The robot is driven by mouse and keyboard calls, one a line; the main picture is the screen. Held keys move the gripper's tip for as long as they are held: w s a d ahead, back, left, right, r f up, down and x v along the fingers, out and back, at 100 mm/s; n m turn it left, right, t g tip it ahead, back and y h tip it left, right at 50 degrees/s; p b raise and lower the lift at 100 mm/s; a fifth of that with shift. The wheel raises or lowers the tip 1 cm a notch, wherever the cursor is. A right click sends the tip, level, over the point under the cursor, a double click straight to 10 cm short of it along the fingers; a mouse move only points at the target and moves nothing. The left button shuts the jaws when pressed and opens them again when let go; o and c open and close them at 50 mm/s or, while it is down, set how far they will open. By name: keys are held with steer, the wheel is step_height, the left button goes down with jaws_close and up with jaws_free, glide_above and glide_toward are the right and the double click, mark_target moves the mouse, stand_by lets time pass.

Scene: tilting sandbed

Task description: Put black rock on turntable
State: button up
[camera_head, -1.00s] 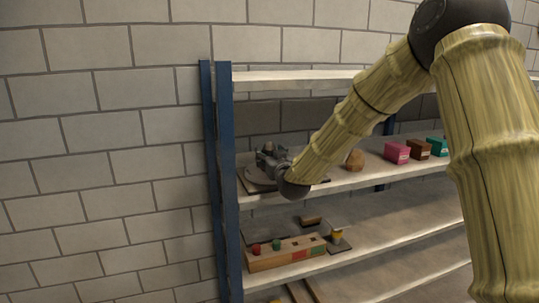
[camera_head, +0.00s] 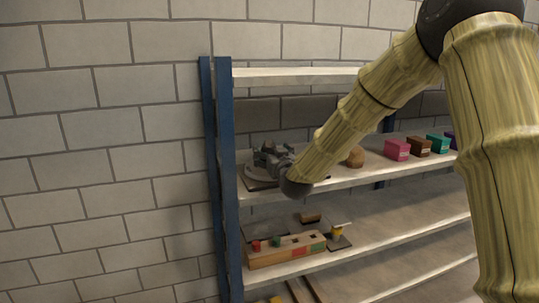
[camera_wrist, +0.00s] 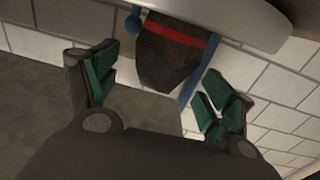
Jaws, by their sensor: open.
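The black rock (camera_wrist: 170,62), dark with a red band, shows in the wrist view between my gripper's fingers. My gripper (camera_wrist: 158,88) is open, with gaps between its green pads and the rock. The pale grey round turntable (camera_wrist: 240,14) is at the top of the wrist view, right by the rock's banded end. I cannot tell whether the rock rests fully on it. In the head view the turntable (camera_head: 256,173) is at the left end of the middle shelf, with my gripper (camera_head: 268,156) over it. The rock is not clear there.
A blue shelf post (camera_head: 224,170) stands just left of the turntable. A brown lump (camera_head: 355,157) and coloured boxes (camera_head: 397,150) sit farther right on the same shelf. A wooden block with red and green pegs (camera_head: 285,253) is on the shelf below. Another shelf (camera_head: 300,77) is above.

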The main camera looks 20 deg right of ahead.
steer(key=s+b, duration=0.3)
steer(key=s, duration=0.7)
steer(key=shift+s, duration=0.25)
steer(key=shift+a, duration=0.1)
